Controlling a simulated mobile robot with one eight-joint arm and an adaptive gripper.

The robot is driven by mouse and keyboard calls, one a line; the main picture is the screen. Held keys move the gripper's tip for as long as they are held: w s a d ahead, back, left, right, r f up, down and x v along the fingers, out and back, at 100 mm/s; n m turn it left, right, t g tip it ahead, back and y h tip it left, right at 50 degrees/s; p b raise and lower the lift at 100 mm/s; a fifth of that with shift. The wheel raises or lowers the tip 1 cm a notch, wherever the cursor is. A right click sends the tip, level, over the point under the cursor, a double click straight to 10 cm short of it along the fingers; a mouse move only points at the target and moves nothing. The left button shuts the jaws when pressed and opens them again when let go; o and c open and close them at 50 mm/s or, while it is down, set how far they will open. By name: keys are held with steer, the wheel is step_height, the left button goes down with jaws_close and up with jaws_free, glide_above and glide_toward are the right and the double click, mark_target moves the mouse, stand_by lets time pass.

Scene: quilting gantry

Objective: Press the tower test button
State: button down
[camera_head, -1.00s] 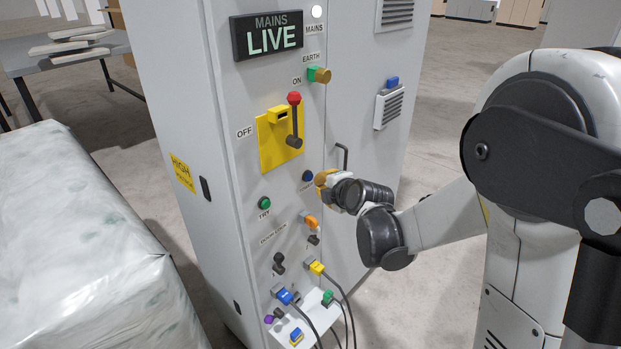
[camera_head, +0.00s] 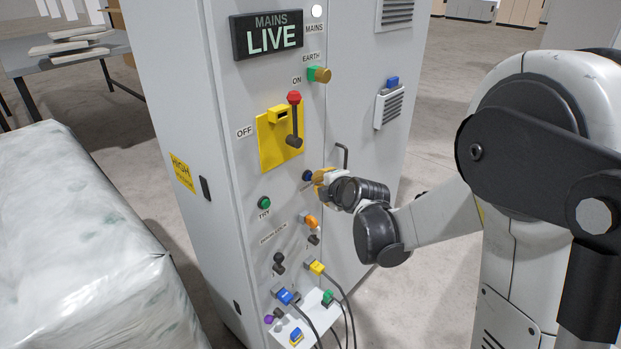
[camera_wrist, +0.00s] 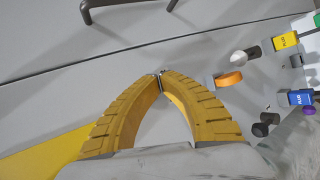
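A dark blue round button (camera_head: 307,176) sits on the grey cabinet front, below the yellow switch plate; my gripper hides the wording near it, so I cannot confirm it is the tower test button. A green button (camera_head: 264,203) labelled TRY sits lower left of it. My gripper (camera_head: 317,178) has its yellow fingertips just right of the blue button, very close to it; I cannot tell whether they touch. In the wrist view, the two yellow fingers (camera_wrist: 160,76) come together at their tips with nothing visible held. The blue button does not show there.
The MAINS sign (camera_head: 267,35) reads LIVE. A red-knobbed lever (camera_head: 294,120) and a bent door handle (camera_head: 343,156) stick out near my gripper. Below are an orange knob (camera_head: 311,220), plugs and hanging cables. A wrapped bale (camera_head: 85,240) stands left.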

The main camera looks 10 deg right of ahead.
steer(key=shift+w+a, duration=0.3)
steer(key=shift+w, duration=0.05)
stand_by(0.7)
steer(key=shift+s+d, duration=0.1)
stand_by(0.4)
steer(key=shift+s+d, duration=0.45)
steer(key=shift+s, duration=0.2)
steer(key=s+d, duration=0.1)
steer(key=s, duration=0.1)
steer(key=s+d, duration=0.2)
stand_by(0.7)
